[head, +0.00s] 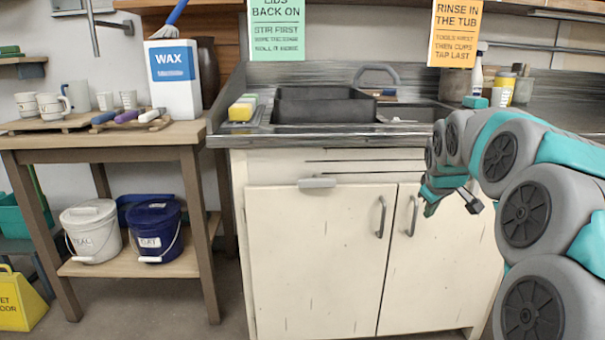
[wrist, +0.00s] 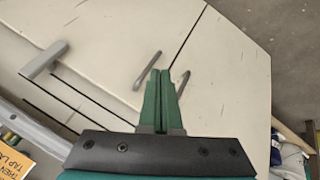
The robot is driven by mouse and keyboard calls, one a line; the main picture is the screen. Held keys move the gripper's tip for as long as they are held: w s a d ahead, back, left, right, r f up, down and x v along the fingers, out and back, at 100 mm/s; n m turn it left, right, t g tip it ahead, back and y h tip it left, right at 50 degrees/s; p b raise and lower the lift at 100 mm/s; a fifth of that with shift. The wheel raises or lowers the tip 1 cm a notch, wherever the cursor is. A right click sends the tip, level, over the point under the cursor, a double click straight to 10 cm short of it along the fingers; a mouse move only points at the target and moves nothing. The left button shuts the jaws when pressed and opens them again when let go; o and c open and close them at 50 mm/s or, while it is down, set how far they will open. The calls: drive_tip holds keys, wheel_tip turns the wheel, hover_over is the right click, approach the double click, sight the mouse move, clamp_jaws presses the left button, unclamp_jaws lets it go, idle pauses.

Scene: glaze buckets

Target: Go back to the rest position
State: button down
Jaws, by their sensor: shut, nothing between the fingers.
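My gripper (head: 453,205) hangs at the right in the head view, in front of the sink cabinet (head: 318,250). In the wrist view the green fingers of my gripper (wrist: 165,75) are together with nothing between them. The wrist view looks at the cabinet's cream doors (wrist: 110,40), with the two door handles (wrist: 147,70) near the fingertips. I cannot tell the exact gap to the doors. My arm comes in from the right in the head view, bent in several links.
A wooden table (head: 100,135) at left holds cups, tools and a wax container (head: 174,80). Its lower shelf bears a white bucket (head: 92,230) and a blue bucket (head: 154,230), both lidded. A yellow floor sign (head: 18,300) stands lower left. Floor before the cabinet is clear.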

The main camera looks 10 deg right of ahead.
drive_tip(key=s+a+f+g+y, duration=0.15)
drive_tip(key=s+a+f, duration=0.25)
drive_tip(key=s+a, duration=0.65)
drive_tip(key=s+a+f+m+g, duration=0.1)
drive_tip(key=s+a+f+g, duration=0.1)
drive_tip(key=s, duration=0.8)
drive_tip(key=s+a+f+m+g+y, duration=0.1)
drive_tip(key=s+a+f, duration=0.4)
drive_tip(key=s, duration=0.6)
drive_tip(key=s+a+f+m+g, duration=0.2)
drive_tip(key=s+a+f+g, duration=0.1)
drive_tip(key=s, duration=0.8)
drive_tip(key=shift+a+f+g, duration=0.35)
drive_tip(key=shift+a+f, duration=0.4)
drive_tip(key=shift+a, duration=0.5)
